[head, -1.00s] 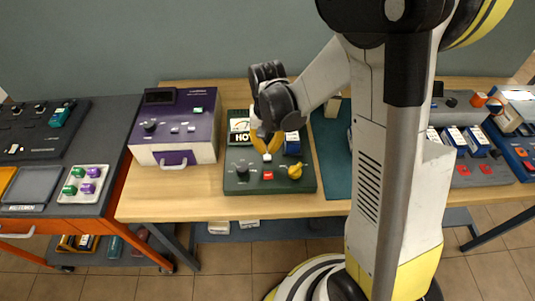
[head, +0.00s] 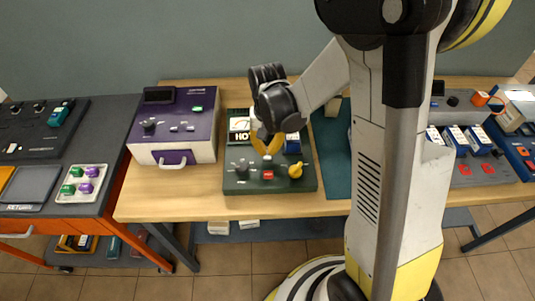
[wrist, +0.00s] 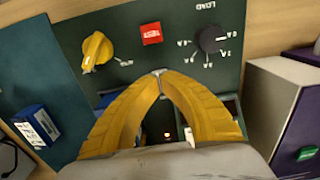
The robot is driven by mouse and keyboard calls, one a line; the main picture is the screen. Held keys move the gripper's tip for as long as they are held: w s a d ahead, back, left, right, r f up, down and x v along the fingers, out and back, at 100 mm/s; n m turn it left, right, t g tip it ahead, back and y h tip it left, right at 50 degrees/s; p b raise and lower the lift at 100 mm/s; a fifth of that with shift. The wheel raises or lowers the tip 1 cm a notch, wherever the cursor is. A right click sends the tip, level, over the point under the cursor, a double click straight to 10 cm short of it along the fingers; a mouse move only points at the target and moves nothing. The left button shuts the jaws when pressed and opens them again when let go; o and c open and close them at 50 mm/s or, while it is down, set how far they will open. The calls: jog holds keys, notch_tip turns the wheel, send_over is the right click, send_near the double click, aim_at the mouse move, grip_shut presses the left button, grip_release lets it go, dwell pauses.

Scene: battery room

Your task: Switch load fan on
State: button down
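A dark green panel (head: 308,183) lies on the wooden table below my gripper. It carries a black dial (head: 242,166), a red button (head: 268,174) and a yellow knob (head: 295,170). In the wrist view the dial (wrist: 213,39) is marked LOAD, the button (wrist: 151,33) reads TEST, and the yellow knob (wrist: 97,48) is at the left. The fingers partly hide the panel's middle. I can read no fan label.
A purple box (head: 203,130) stands left of the panel. A blue-and-white block (wrist: 38,126) sits on the panel's other side, across from the purple box. My arm's column covers part of the table to the right. The table front (head: 200,208) is clear.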

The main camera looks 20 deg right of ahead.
aim_at(267, 157)
jog(key=shift+f+b, duration=1.05)
jog(key=shift+f, duration=0.15)
dwell(0.5)
jog(key=shift+r+p, duration=2.45)
jog(key=shift+r, duration=1.05)
jog(key=shift+s+r, duration=0.15)
jog(key=shift+r, duration=0.3)
jog(key=s+r+n+t+b, duration=0.3)
jog(key=s+r+t+b, duration=0.2)
jog(key=s+r, duration=0.5)
jog(key=shift+s+n+t+b, duration=0.3)
jog(key=shift+s+t+b, duration=0.05)
jog(key=shift+s+t, duration=0.8)
